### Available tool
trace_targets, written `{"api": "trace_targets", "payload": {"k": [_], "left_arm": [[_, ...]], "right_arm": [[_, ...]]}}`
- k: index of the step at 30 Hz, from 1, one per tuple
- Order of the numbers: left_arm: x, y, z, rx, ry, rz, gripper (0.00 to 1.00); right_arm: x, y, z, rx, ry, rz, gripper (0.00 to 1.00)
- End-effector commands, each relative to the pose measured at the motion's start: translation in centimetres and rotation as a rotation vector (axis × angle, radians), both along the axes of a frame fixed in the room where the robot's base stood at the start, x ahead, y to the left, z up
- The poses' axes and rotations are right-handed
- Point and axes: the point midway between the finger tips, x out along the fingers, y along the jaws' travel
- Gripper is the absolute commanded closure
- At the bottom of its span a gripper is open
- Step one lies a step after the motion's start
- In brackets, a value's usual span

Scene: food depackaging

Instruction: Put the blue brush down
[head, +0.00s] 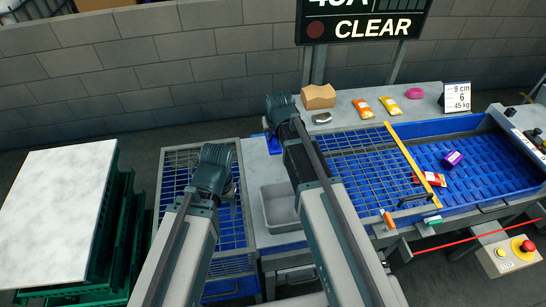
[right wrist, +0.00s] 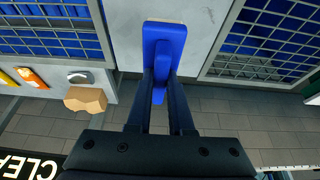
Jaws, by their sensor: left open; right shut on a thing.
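The blue brush (right wrist: 164,45) is gripped by its handle between the fingers of my right gripper (right wrist: 160,92). Its broad head points away from the gripper, over the pale grey counter (right wrist: 193,25). I cannot tell whether it touches the counter. In the head view the brush (head: 273,144) shows only partly, beside my right wrist at the counter's back. My left gripper (head: 230,190) is open over the left wire grid; its fingers are mostly hidden by its own wrist.
A grey bin (head: 272,210) sits in the counter in front of the brush. A cardboard box (head: 318,96) and a small grey item (head: 321,118) stand to the right. Wire grids over blue trays flank the counter. Snack packets (head: 363,109) lie further right.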

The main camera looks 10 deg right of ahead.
Motion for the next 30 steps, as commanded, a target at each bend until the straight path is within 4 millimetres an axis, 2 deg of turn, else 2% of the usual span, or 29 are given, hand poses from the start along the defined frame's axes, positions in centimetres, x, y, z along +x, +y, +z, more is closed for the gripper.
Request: {"api": "trace_targets", "payload": {"k": [1, 9, 17, 25, 30], "left_arm": [[0.0, 0.0, -1.4, 0.000, 0.000, -0.002, 0.30], [0.0, 0.0, -5.2, 0.002, 0.000, -0.009, 0.30], [0.0, 0.0, -5.5, 0.002, 0.000, -0.008, 0.30], [0.0, 0.0, -8.7, 0.002, 0.000, -0.007, 0.30], [0.0, 0.0, -9.1, 0.002, 0.000, -0.007, 0.30]], "right_arm": [[0.0, 0.0, -1.4, 0.000, 0.000, 0.000, 1.00], [0.0, 0.0, -5.2, 0.000, 0.000, 0.000, 1.00], [0.0, 0.0, -5.5, 0.000, 0.000, 0.000, 1.00], [0.0, 0.0, -8.7, 0.000, 0.000, 0.000, 1.00], [0.0, 0.0, -9.1, 0.000, 0.000, 0.000, 1.00]]}}
